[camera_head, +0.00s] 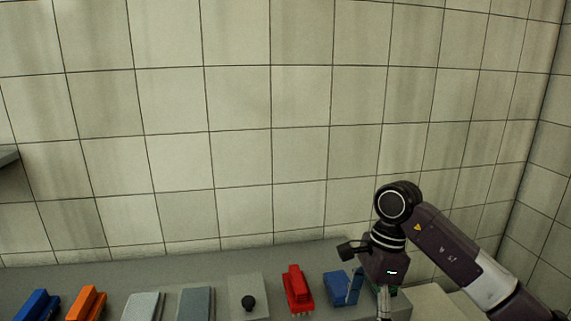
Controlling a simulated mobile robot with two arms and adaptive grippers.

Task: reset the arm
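My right arm comes in from the lower right. Its gripper (381,293) points down over the right part of the grey counter (240,262), just right of a blue block-like item (336,288). A silvery finger part shows below the dark gripper body, and a dark part sticks out to its left. The fingertips are not clear enough to tell the opening or whether anything is between them. My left arm and gripper are not in view.
Along the counter lie a blue item (36,305), an orange item (86,304), two grey slabs (142,307) (195,304), a pale plate with a black knob (248,302) and a red item (297,287). A tiled wall (240,110) stands behind. A grey edge (7,156) juts in at left.

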